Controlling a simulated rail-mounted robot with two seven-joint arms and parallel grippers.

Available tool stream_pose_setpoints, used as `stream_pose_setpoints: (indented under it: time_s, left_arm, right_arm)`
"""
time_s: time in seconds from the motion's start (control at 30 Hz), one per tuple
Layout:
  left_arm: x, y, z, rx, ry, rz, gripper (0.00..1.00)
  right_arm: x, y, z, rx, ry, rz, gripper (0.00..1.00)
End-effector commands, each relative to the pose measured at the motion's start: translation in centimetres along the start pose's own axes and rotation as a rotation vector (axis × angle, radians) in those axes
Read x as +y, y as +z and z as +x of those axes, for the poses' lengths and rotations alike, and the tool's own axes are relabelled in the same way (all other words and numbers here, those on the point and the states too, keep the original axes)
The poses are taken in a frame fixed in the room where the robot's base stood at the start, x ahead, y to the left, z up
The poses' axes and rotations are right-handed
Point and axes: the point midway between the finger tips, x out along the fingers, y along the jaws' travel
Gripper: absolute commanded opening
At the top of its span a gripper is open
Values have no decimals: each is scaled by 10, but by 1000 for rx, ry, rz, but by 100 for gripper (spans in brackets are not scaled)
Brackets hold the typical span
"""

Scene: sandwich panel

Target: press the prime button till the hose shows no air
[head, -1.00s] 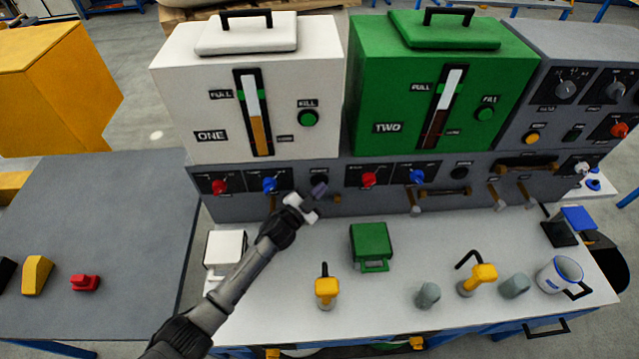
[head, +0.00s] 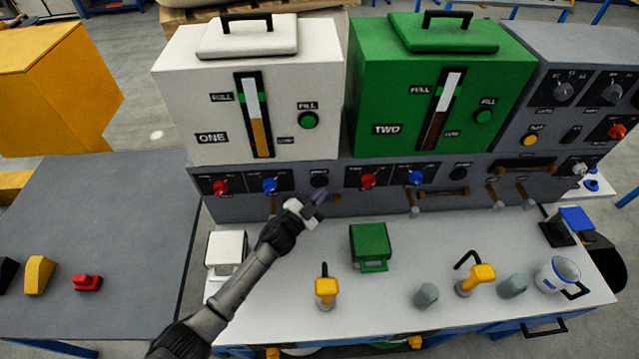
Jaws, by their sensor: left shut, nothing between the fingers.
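My left gripper (head: 318,197) is shut and empty. Its tip is in front of the grey lower panel, just below a dark round button (head: 319,179) under tank ONE. The button's label is too small to read, and I cannot tell whether the tip touches the panel. A similar dark button (head: 459,173) is under tank TWO. A short brown tube-like piece (head: 273,204) shows below the blue knob on the left. I cannot see whether there is air in any hose. My right gripper is not in view.
White tank ONE (head: 200,110) and green tank TWO (head: 388,100) stand above the panel. Red knob (head: 221,187) and blue knob (head: 270,185) are left of the button. A white box (head: 226,248), green box (head: 370,243), yellow-topped tools and a mug (head: 556,274) stand on the white counter (head: 300,335).

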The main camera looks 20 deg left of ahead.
Motion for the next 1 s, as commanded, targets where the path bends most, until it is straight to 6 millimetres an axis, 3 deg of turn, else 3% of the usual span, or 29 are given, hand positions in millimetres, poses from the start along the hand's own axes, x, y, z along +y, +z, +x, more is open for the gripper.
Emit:
stream_pose_setpoints:
  time_s: [0.6, 1.0]
  left_arm:
    - [22, -24, -31, 1, 0, -1, 0]
    - [25, -25, -35, 0, 0, 0, 0]
  right_arm:
    - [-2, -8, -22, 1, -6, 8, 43]
    - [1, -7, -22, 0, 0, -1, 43]
